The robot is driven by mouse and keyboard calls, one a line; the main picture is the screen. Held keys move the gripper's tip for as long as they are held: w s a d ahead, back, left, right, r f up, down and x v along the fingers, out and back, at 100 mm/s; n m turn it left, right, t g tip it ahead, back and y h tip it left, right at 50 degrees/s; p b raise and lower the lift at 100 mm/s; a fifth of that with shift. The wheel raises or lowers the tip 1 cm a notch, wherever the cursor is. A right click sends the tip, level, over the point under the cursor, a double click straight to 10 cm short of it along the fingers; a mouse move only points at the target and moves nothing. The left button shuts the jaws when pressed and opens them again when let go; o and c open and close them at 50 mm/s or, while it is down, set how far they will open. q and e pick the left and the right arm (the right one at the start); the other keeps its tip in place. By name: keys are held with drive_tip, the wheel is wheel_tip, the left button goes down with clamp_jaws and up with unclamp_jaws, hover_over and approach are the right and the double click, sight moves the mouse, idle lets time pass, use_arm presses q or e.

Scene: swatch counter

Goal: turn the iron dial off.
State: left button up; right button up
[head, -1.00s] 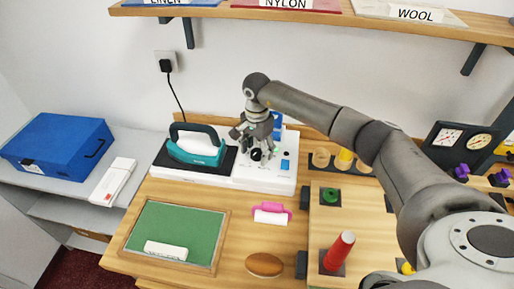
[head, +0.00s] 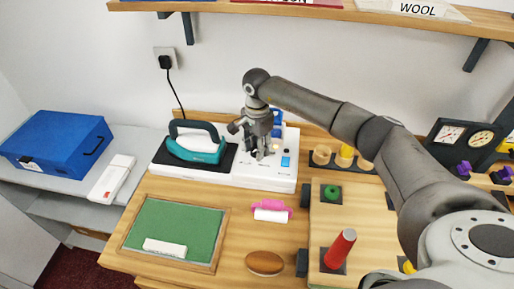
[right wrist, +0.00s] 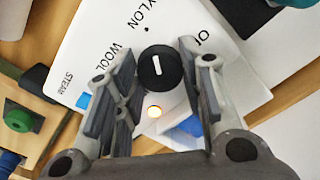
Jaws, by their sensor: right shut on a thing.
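The iron station is a white panel (head: 265,181) with a black dial (right wrist: 160,68) on it. In the right wrist view the dial's white mark lines up roughly with a dot beside the word NYLON. WOOL and STEAM are printed to the left. The start of another word, beginning with O, shows at upper right, partly hidden by a finger. My right gripper (head: 262,154) is down at the panel, its fingers (right wrist: 158,72) on both sides of the dial, shut on it. A teal iron (head: 196,146) rests on the black pad at left. My left gripper is out of view.
A blue bottle-like item (head: 277,122) stands behind the panel. A shelf overhangs the back.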

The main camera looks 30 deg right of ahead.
drive_tip(key=m+b, duration=0.1)
drive_tip(key=m, duration=0.1)
drive_tip(key=shift+f+m, duration=0.1)
drive_tip(key=shift+m, duration=0.2)
drive_tip(key=m+b, duration=0.1)
drive_tip(key=m, duration=0.1)
drive_tip(key=shift+m+b, duration=0.35)
drive_tip(key=shift+m, duration=0.05)
drive_tip(key=m+b, duration=0.1)
drive_tip(key=m, duration=0.4)
drive_tip(key=shift+r+b, duration=0.2)
drive_tip(key=shift+b, duration=0.1)
drive_tip(key=o, duration=1)
drive_tip(key=shift+o, duration=0.2)
wheel_tip(320, 180, up, 12)
drive_tip(key=shift+f, duration=0.1)
